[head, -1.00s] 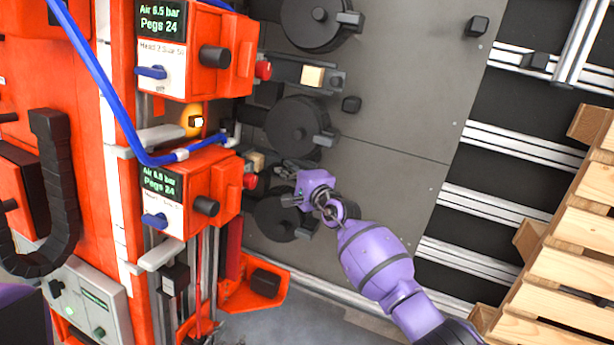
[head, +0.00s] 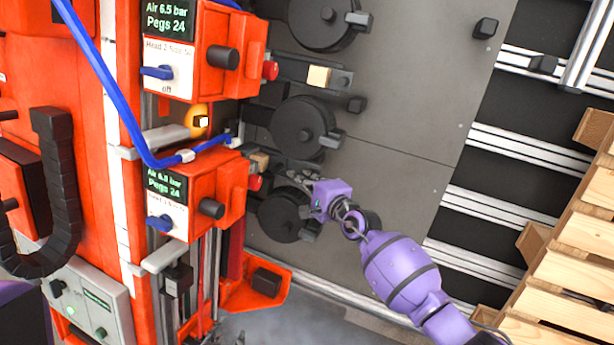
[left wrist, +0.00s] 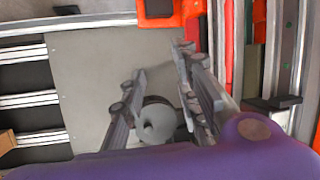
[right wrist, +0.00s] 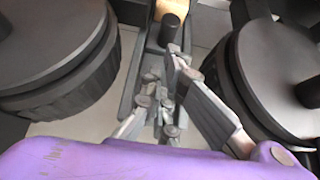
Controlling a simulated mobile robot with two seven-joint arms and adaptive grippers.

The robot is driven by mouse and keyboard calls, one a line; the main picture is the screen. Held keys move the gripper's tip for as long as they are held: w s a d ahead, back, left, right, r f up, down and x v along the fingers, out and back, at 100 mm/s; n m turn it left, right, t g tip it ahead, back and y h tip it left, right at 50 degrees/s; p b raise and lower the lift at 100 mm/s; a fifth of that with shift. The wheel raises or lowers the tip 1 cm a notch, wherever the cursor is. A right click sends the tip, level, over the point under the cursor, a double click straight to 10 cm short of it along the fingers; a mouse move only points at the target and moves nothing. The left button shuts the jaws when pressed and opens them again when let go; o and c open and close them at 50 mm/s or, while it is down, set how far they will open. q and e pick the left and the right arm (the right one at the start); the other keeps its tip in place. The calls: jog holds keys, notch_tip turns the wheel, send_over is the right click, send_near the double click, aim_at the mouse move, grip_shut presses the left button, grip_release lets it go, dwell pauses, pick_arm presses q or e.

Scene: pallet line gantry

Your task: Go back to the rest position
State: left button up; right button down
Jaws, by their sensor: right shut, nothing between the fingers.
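My right gripper (head: 300,180) reaches in from the lower right of the head view, over the lower dark round drums on the grey plate. Its fingers are shut with nothing between them. In the right wrist view the closed fingers (right wrist: 165,98) point along a dark bracket with a black knob, between two drums; contact cannot be told. My left gripper's fingers (left wrist: 160,75) stand apart and empty in the left wrist view, above a grey plate. I do not make them out in the head view, where only a dark purple part of me shows at the lower left.
An orange machine with control boxes (head: 205,190) and a blue hose (head: 105,85) stands left of the right gripper. Round drums (head: 303,128) line the grey plate (head: 400,110). Pale rails (head: 525,148) and a wooden pallet (head: 570,265) lie to the right. The plate's middle is clear.

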dwell(0.3)
jog(key=shift+s+d+f+m, duration=0.2)
jog(key=shift+s+m, duration=0.15)
jog(key=shift+m, duration=0.15)
jog(key=s+d+m, duration=0.2)
jog(key=m, duration=0.2)
jog(key=s+d+f+m+t+h, duration=0.1)
jog(key=s+m, duration=0.1)
jog(key=m, duration=0.3)
jog(key=s+d+m+t, duration=0.1)
jog(key=s+d+m, duration=0.1)
jog(key=m, duration=0.3)
jog(key=shift+s+d+f+h, duration=0.3)
jog(key=shift+s+d+h, duration=0.05)
jog(key=shift+h, duration=0.05)
jog(key=s+d+f+m+g+h, duration=0.1)
jog(key=s+d+f+m+h, duration=0.3)
jog(key=s+d+m, duration=0.85)
jog(key=s+d+f+m+g+h, duration=0.1)
jog(key=s+d+f+m+h, duration=0.45)
jog(key=m, duration=1.25)
jog(key=s+d+f+m+g+y+p, duration=0.1)
jog(key=s+d+m+g+y, duration=0.1)
jog(key=s+m, duration=0.9)
jog(key=s, duration=0.3)
jog(key=shift+s+m+g, duration=0.3)
jog(key=shift+m+g, duration=0.05)
jog(key=shift+g, duration=0.05)
